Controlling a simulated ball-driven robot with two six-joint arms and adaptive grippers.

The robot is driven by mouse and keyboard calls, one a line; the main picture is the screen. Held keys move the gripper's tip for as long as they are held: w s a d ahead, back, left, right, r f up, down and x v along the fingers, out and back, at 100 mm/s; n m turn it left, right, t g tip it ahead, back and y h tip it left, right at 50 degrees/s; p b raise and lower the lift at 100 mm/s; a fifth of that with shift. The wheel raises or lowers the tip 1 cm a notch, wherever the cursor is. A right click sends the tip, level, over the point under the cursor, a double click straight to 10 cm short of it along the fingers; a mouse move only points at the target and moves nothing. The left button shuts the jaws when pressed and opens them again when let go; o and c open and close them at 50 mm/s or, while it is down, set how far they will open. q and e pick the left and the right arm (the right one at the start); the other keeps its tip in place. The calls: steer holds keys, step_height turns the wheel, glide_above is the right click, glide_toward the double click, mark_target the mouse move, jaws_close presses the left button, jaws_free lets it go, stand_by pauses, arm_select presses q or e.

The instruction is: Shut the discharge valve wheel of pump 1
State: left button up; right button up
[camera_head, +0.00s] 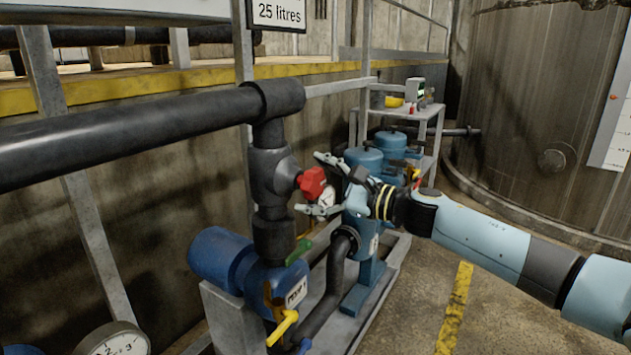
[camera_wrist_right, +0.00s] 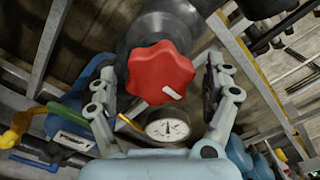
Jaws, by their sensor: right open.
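The red valve wheel (camera_head: 313,183) sits on the black vertical pipe above the blue pump (camera_head: 255,270), whose label reads as a pump tag. In the right wrist view the red wheel (camera_wrist_right: 160,72) has a lobed rim and a white mark at its lower right. My right gripper (camera_head: 322,184) is open, with its two fingers on either side of the wheel. In the wrist view the fingers of my right gripper (camera_wrist_right: 160,95) stand left and right of the wheel, with a visible gap on each side. My left gripper is not in view.
A small dial gauge (camera_wrist_right: 167,126) is just below the wheel. A green handle (camera_head: 298,252) and a yellow handle (camera_head: 283,327) are lower on the pump. A thick black pipe (camera_head: 130,135) runs in from the left.

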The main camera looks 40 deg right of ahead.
steer(key=c, duration=1.2)
steer(key=shift+o, duration=0.2)
